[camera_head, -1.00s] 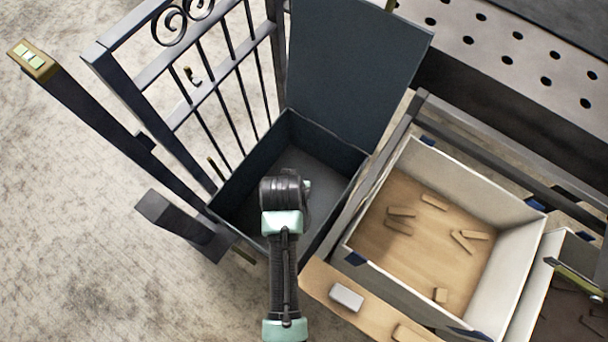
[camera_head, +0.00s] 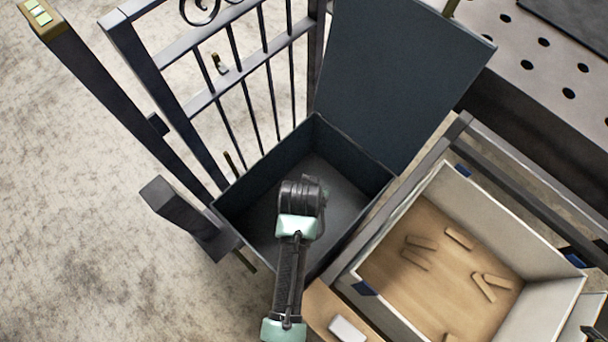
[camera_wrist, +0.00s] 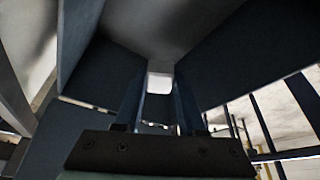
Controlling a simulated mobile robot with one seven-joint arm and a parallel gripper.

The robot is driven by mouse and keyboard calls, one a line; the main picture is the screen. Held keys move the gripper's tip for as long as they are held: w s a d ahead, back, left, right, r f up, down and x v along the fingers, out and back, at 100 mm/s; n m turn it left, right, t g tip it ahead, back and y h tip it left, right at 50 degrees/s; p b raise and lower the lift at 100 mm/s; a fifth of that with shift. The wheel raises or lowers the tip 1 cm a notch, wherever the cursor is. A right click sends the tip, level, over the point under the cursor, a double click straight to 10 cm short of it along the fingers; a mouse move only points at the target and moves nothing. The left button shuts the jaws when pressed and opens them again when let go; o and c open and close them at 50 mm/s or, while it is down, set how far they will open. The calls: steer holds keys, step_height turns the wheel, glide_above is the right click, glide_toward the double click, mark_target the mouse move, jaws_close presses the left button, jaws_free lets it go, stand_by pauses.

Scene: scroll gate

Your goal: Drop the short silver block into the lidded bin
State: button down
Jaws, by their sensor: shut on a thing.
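My gripper (camera_wrist: 159,98) is shut on a small silver block (camera_wrist: 159,80), whose pale end shows between the fingertips in the wrist view. I cannot judge its full length. In the head view my wrist (camera_head: 300,197) is above the dark lidded bin's opening and hides the fingers and the held block. The bin (camera_head: 262,160) stands open, with its lid (camera_head: 395,80) raised at the back right. The visible part of its floor is empty. Dark bin walls surround the fingers in the wrist view. Another silver block (camera_head: 348,329) lies on a wooden board.
A white-walled tray (camera_head: 535,245) with several wooden pieces stands right of the bin. A dark scroll gate (camera_head: 240,75) and a post (camera_head: 105,95) stand to the left. A perforated metal table (camera_head: 555,65) is at the back right. The concrete floor at left is clear.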

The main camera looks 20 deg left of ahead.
steer(key=shift+c, duration=2.1)
jaws_free()
steer(key=p+v, duration=0.3)
steer(key=v, duration=1)
steer(key=shift+w, duration=0.1)
